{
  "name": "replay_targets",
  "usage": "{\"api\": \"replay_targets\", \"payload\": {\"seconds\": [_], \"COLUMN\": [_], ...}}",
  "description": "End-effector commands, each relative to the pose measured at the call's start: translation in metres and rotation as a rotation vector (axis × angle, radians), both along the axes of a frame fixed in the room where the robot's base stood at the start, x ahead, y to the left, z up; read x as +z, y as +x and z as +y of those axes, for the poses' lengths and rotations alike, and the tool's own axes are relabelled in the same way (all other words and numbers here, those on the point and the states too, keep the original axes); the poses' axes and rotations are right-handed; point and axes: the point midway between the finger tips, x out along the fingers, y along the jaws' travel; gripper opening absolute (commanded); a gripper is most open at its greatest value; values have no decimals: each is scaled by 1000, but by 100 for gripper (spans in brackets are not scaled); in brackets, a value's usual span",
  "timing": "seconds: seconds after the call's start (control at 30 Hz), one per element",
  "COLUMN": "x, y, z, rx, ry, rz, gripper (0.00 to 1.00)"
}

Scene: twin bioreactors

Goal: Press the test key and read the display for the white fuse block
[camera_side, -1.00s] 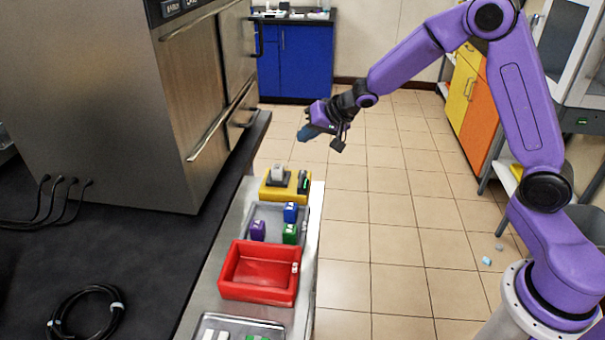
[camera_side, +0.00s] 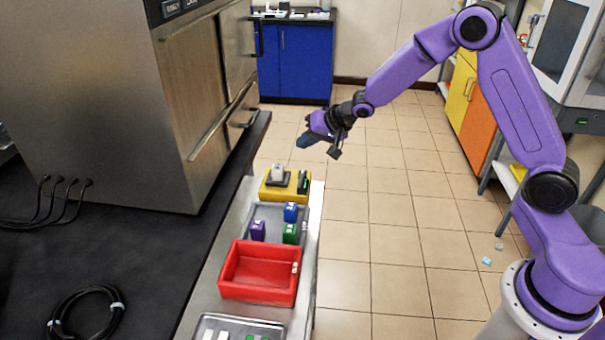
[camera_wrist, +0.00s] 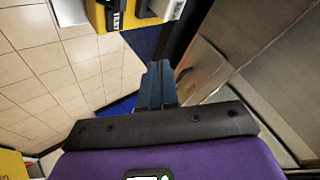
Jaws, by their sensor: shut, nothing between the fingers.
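The white fuse block (camera_side: 277,174) sits upright in a dark socket on the yellow tester (camera_side: 272,194). A dark display (camera_side: 303,182) with a green mark stands at the tester's right; its reading is too small to make out. In the wrist view, the yellow tester (camera_wrist: 130,22) is at the top edge, cut off by the frame, with a TEST label (camera_wrist: 117,20). I cannot make out the test key clearly. My gripper (camera_side: 302,142) is shut and empty, above and beyond the tester, apart from it. Its blue fingers show in the wrist view (camera_wrist: 155,85).
A grey tray (camera_side: 266,211) holds blue, purple and green blocks. A red bin (camera_side: 258,290) and another tray (camera_side: 240,320) with white and green pieces lie nearer. A large steel cabinet (camera_side: 110,110) stands at left. Open floor lies right of the bench.

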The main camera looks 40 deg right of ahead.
Motion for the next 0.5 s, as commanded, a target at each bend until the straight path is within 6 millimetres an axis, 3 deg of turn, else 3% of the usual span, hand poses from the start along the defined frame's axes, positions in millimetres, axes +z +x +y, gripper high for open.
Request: {"api": "replay_targets", "payload": {"seconds": [0.5], "x": [-56], "y": [0], "z": [0], "rx": [0], "ry": [-2], "rz": [2], "gripper": [0]}}
